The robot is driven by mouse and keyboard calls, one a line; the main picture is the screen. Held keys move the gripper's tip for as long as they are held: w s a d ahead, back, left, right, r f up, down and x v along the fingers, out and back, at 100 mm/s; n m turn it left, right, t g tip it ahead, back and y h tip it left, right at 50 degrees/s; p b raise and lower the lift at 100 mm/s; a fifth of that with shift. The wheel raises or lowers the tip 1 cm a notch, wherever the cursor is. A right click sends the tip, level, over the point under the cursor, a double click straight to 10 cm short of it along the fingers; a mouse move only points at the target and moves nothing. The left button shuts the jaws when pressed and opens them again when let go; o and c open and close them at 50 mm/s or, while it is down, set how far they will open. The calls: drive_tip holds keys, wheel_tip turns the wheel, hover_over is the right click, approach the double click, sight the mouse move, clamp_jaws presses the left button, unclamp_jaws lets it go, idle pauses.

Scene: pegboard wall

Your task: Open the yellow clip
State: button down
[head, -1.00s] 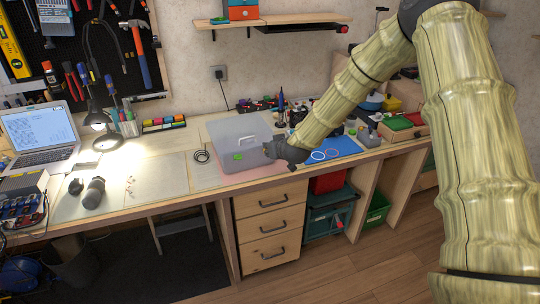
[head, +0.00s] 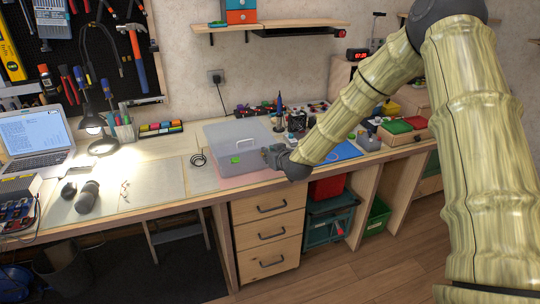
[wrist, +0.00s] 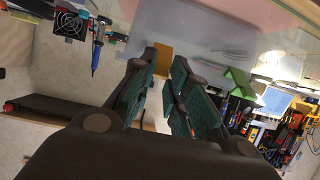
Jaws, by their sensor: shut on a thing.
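A see-through grey box (head: 222,134) with a pale handle sits on the workbench. A green clip (head: 235,160) is on its front; in the wrist view the green clip (wrist: 237,78) stands out from the box side. The yellow clip (wrist: 162,60) shows orange-yellow between my fingertips in the wrist view; in the head view my gripper hides it. My gripper (head: 266,155) is at the front right of the box, its fingers (wrist: 164,64) shut on the yellow clip with a gap between the pads. The clip's exact angle is hard to tell.
A pink mat (head: 255,181) lies under the box, with a coiled black cable (head: 198,160) to its left. A blue mat (head: 345,151) and small tools crowd the bench to the right. Drawers (head: 268,207) stand below the bench edge.

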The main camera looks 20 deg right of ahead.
drive_tip(key=c, duration=1.4)
unclamp_jaws()
drive_tip(key=shift+o, duration=0.2)
drive_tip(key=v, duration=1.2)
